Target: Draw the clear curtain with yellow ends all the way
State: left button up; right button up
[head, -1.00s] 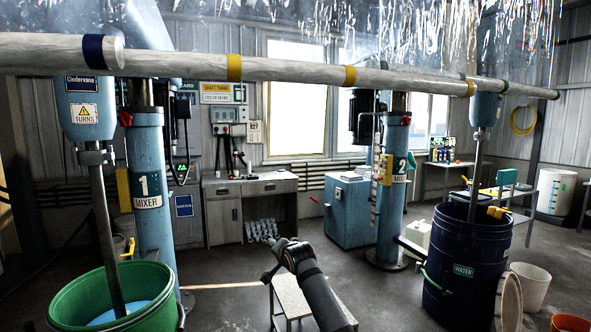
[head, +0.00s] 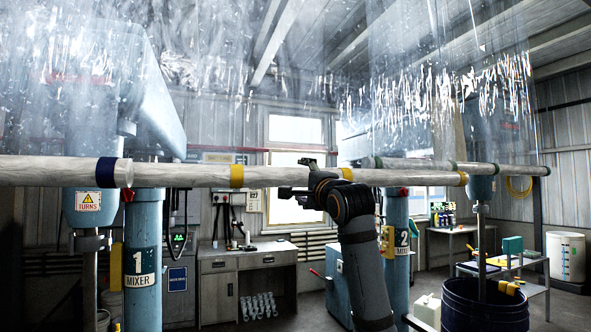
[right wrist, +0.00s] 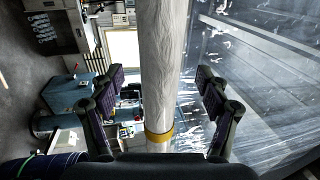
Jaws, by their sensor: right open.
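The pale rolled bar (head: 260,176) with yellow bands crosses the head view, with clear sheeting (head: 400,95) above it. One yellow band (head: 237,176) is near its left part, one is beside my gripper, and one (head: 463,179) is at the right. My right gripper (head: 297,178) is open at the bar's height, left of the middle band. In the right wrist view, its fingers (right wrist: 160,78) stand on either side of the bar (right wrist: 163,40) with gaps showing. A yellow band (right wrist: 158,135) is close to the palm. My left gripper is not in view.
A blue-banded bar (head: 60,171) is at the left, and a green-banded bar (head: 510,168) is farther back at the right. Blue mixer columns (head: 143,250) stand below. A dark drum (head: 480,310) is at the lower right, and a grey desk (head: 225,265) is at the back.

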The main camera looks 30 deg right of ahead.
aim_at(299, 179)
jog(key=p+x, duration=0.2)
jog(key=x, duration=0.3)
jog(key=shift+s+r+p, duration=0.15)
jog(key=shift+r+p, duration=0.15)
jog(key=shift+p, duration=0.1)
jog(key=shift+w+d+f, duration=0.15)
jog(key=shift+w+f, duration=0.05)
jog(key=shift+w, duration=0.35)
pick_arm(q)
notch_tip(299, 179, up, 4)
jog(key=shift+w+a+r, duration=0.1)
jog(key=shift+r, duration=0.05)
pick_arm(e)
jog(key=shift+s, duration=0.1)
jog(key=shift+c, duration=0.3)
